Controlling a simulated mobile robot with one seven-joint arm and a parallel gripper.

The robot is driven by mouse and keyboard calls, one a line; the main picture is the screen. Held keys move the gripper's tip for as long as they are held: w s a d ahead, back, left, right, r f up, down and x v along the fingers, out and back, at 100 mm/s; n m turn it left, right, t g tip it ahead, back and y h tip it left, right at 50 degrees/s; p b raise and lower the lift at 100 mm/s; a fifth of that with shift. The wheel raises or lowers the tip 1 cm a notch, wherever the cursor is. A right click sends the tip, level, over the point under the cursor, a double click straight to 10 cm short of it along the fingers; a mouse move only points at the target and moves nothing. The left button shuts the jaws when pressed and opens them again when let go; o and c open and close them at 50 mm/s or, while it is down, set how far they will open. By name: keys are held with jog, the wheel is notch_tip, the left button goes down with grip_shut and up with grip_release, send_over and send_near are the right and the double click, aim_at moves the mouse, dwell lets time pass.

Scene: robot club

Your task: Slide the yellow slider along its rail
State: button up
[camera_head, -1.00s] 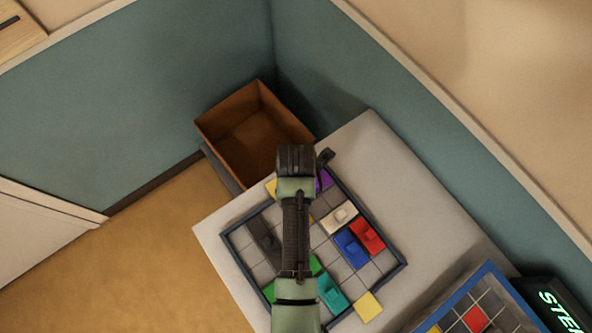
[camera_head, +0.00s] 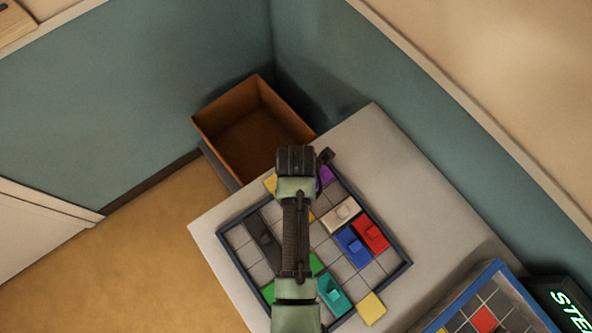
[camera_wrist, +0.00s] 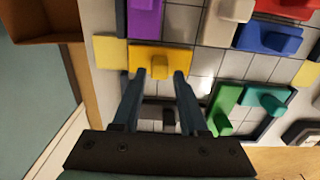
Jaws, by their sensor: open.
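The yellow slider (camera_wrist: 160,57) is a flat block with a raised knob, lying in the grey tiled tray. In the wrist view my gripper (camera_wrist: 160,75) is open, with one fingertip on each side of the knob. I cannot tell whether the fingers touch it. In the head view my arm hides most of the slider, leaving only a small yellow edge (camera_head: 312,216), and my fingers are hidden. The tray (camera_head: 394,276) has a dark blue rim. A pale yellow square (camera_wrist: 105,50) lies at its edge beyond the slider's left end; another (camera_head: 371,307) lies at the opposite edge.
Other blocks share the tray: purple (camera_wrist: 145,18), white (camera_head: 342,214), blue (camera_head: 353,246), red (camera_head: 371,234), dark grey (camera_head: 263,238), green (camera_wrist: 226,103) and teal (camera_head: 333,294). Several grey tiles are free. A brown open box (camera_head: 222,134) stands beyond the table; another puzzle board (camera_head: 497,266) is at lower right.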

jog(key=shift+f+b, duration=0.85)
jog(key=shift+f, duration=0.75)
jog(key=shift+r+p, duration=0.1)
jog(key=shift+p, duration=0.2)
grip_shut()
